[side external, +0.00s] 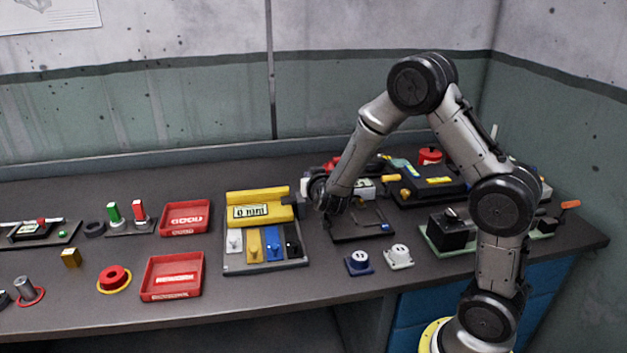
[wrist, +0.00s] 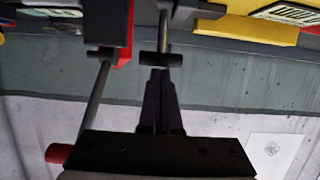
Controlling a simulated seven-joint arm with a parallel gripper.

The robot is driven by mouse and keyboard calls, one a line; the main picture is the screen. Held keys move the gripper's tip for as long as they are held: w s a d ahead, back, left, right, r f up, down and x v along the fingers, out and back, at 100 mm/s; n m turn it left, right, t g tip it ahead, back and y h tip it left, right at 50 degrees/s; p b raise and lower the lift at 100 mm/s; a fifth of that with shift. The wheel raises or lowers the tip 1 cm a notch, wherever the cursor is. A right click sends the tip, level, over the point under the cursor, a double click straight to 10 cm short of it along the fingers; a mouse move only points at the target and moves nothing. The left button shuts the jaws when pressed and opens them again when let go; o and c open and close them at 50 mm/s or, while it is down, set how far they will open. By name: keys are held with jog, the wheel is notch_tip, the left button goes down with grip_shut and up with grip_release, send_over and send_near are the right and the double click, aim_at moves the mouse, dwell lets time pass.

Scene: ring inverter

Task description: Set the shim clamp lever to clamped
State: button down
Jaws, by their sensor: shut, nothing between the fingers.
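In the side external view my gripper (side external: 328,207) points down at the left edge of a black fixture plate (side external: 362,236), right of the yellow unit. In the wrist view my gripper (wrist: 160,76) is shut and empty, its fingertips close to a black crosspiece (wrist: 160,60) on a thin rod; I cannot tell if they touch. A slanted grey rod with a red knob (wrist: 58,153) stands beside the fingers. It looks like a lever, but no label confirms it as the shim clamp lever.
The yellow unit (side external: 262,211) with a small display stands just left of my gripper. Two small dial blocks, blue (side external: 359,263) and white (side external: 399,257), sit in front. A black box (side external: 452,232) is to the right. Red trays (side external: 172,276) lie further left.

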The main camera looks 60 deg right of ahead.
jog(key=shift+x, duration=1)
